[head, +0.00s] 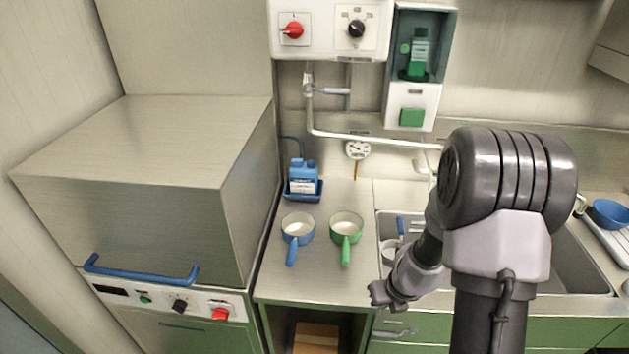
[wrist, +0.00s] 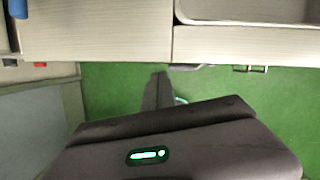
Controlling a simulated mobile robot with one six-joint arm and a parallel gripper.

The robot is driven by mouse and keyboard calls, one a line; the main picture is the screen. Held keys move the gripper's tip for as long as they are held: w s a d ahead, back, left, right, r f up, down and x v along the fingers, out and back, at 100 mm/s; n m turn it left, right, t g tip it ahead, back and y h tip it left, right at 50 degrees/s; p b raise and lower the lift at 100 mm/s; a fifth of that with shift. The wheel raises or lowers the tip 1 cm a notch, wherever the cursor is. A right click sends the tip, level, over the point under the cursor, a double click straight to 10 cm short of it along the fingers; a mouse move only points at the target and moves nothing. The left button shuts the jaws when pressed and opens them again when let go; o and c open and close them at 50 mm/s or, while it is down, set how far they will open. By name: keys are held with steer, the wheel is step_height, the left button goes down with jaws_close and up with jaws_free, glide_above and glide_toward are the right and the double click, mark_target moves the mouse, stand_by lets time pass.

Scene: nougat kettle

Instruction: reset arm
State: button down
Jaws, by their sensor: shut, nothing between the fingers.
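My gripper (head: 378,293) is at the end of my folded arm in the head view, low in front of the counter and sink edge. It is shut and empty, touching nothing that I can see. My arm rises on the right side of the head view and hides part of the sink. The wrist view looks down past the counter edge at a green floor (wrist: 115,105), with a dark part of my own body across the bottom.
A blue-handled pan (head: 298,226) and a green-handled pan (head: 346,227) stand on the counter (head: 315,285) left of my gripper. A large steel hooded machine (head: 150,150) is at left. The sink (head: 575,265) is at right.

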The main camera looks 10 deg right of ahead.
steer(key=s+a+r+n+t+y+b, duration=0.35)
steer(key=a+r+n+b, duration=0.35)
steer(key=a+r+n, duration=0.95)
steer(key=s+d+n+g+h+b, duration=0.1)
steer(key=s+n+b, duration=0.3)
steer(key=s+n, duration=1)
steer(key=shift+s+r+n+h+b, duration=0.15)
steer(key=shift+s+n+h+b, duration=0.25)
steer(key=shift+n, duration=0.35)
